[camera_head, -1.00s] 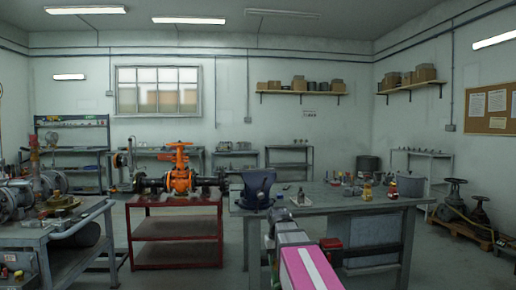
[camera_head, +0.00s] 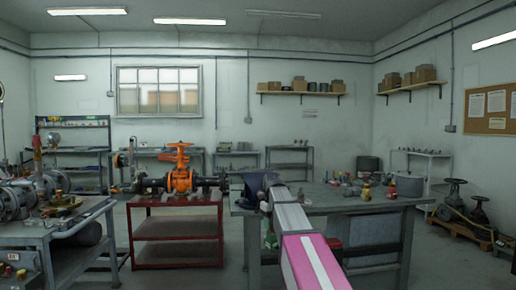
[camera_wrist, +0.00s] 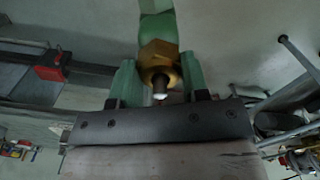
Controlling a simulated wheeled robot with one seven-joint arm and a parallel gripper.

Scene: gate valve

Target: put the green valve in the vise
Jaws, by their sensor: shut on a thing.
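The blue vise (camera_head: 253,187) stands at the front left edge of the grey workbench in the head view. My arm now hides its right part, and its jaw gap cannot be made out. In the wrist view, the green valve (camera_wrist: 156,24) shows as a green upper part with a brass hex nut and a pale stem tip below it. My gripper (camera_wrist: 158,70) is shut on the valve in the wrist view. In the head view my gripper and the valve are hidden behind my arm, close to the vise. Contact between valve and vise cannot be told.
The workbench (camera_head: 340,206) has a grey pot (camera_head: 408,185) and several small bottles and parts toward its right. A red cart (camera_head: 172,247) with an orange gate valve (camera_head: 180,172) stands left of the bench. A cluttered table (camera_head: 60,236) is at far left.

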